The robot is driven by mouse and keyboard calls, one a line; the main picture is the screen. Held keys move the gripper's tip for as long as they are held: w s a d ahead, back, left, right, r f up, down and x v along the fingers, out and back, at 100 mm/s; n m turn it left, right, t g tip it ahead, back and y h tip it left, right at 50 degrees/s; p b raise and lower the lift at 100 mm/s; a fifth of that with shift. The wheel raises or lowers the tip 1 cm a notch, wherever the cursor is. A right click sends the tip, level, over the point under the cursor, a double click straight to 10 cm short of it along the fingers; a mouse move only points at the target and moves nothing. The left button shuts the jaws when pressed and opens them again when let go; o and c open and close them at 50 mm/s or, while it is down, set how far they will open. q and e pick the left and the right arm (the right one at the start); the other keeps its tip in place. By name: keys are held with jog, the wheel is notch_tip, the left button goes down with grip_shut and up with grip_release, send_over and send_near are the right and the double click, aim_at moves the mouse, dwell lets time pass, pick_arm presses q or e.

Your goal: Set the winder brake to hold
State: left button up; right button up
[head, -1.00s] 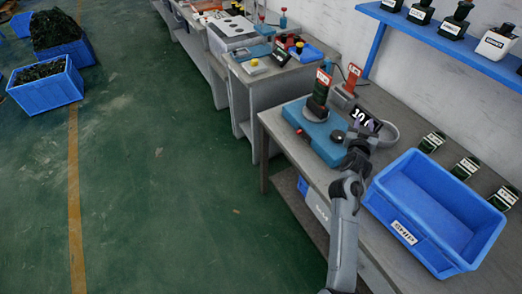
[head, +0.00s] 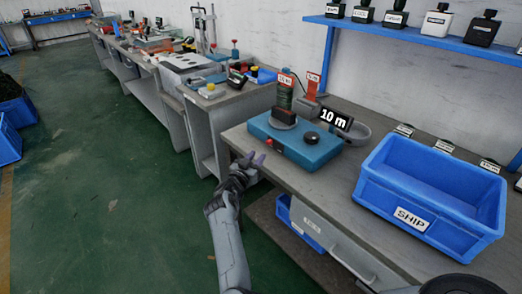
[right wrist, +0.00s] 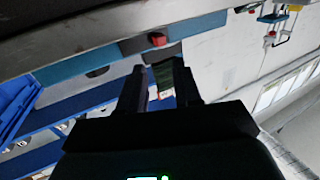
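The winder (head: 322,152) is a blue box on the bench with a black knob (head: 311,138) on top. A dark green upright spool (head: 285,95) stands on its left part, and a display (head: 336,118) behind it reads "10 m". A small red control (head: 278,150) is on its front; I cannot tell which part is the brake. My right gripper (head: 252,159) is open and empty at the bench's front edge, left of the winder and apart from it. In the right wrist view the red control (right wrist: 158,39) lies beyond the two parted fingers. My left gripper is not in view.
A blue SHIP bin (head: 375,188) stands right of the winder. A grey ring-shaped holder (head: 361,133) sits behind it. A second bench (head: 225,97) with tools is to the left. A blue shelf (head: 420,38) with bottles hangs on the wall. The floor in front is clear.

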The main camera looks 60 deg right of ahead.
aim_at(268, 142)
jog(key=d+b, duration=0.1)
jog(key=d, duration=0.2)
jog(key=d+b, duration=0.1)
jog(key=d, duration=0.2)
jog(key=w+d+b, duration=0.1)
jog(key=d, duration=0.2)
jog(key=shift+w, duration=0.1)
jog(key=shift+a, duration=0.1)
grip_shut()
